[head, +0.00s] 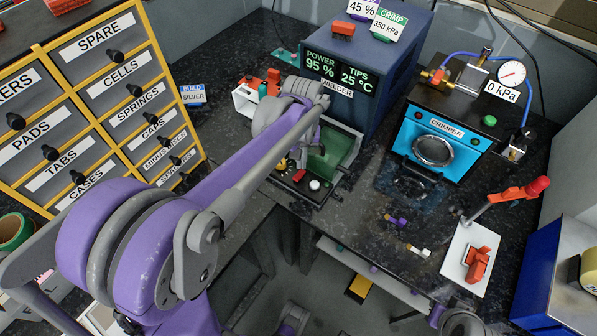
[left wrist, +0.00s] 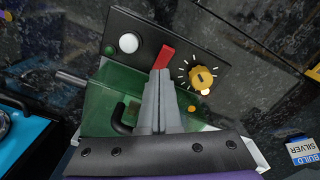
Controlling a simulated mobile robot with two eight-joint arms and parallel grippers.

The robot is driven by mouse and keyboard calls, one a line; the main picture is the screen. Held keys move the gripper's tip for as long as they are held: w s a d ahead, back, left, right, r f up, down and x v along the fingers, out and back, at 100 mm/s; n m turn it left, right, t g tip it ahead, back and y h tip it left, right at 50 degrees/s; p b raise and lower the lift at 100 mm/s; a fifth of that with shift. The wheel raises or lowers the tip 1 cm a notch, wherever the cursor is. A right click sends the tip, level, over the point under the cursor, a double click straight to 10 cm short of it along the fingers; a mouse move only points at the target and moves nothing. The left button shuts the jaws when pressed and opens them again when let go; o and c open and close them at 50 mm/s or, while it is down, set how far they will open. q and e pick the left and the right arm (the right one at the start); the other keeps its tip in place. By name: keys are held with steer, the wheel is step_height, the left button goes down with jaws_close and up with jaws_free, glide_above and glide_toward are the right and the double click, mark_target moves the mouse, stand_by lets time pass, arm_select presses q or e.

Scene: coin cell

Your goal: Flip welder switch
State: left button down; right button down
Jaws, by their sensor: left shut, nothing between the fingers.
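The welder (head: 362,75) is a blue box at the back middle, its screen reading 95 % power and 25 °C. A dark control panel (head: 298,190) lies in front of it. The panel's red switch lever (head: 299,176) also shows in the left wrist view (left wrist: 165,56), between a white button (left wrist: 129,43) and a yellow knob (left wrist: 202,77). My left gripper (left wrist: 160,76) is shut and empty, its fingertips beside the lever's lower end. I cannot tell if they touch. In the head view my left arm hides part of the panel.
Labelled drawers (head: 100,90) stand at left.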

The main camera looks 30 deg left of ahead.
mark_target(301, 173)
arm_select(q)
step_height(301, 173, up, 5)
steer(key=p, duration=0.3)
steer(key=shift+f, duration=0.15)
stand_by(0.5)
steer(key=s+d+m+t+p, duration=0.1)
steer(key=s+d+m+t, duration=0.1)
steer(key=s, duration=0.5)
steer(key=s+d+m+t+p, duration=0.1)
steer(key=s+d+m+t, duration=0.2)
steer(key=s, duration=0.5)
steer(key=shift+s+d+r, duration=0.25)
steer(key=shift+d+r, duration=0.05)
steer(key=shift+d, duration=0.6)
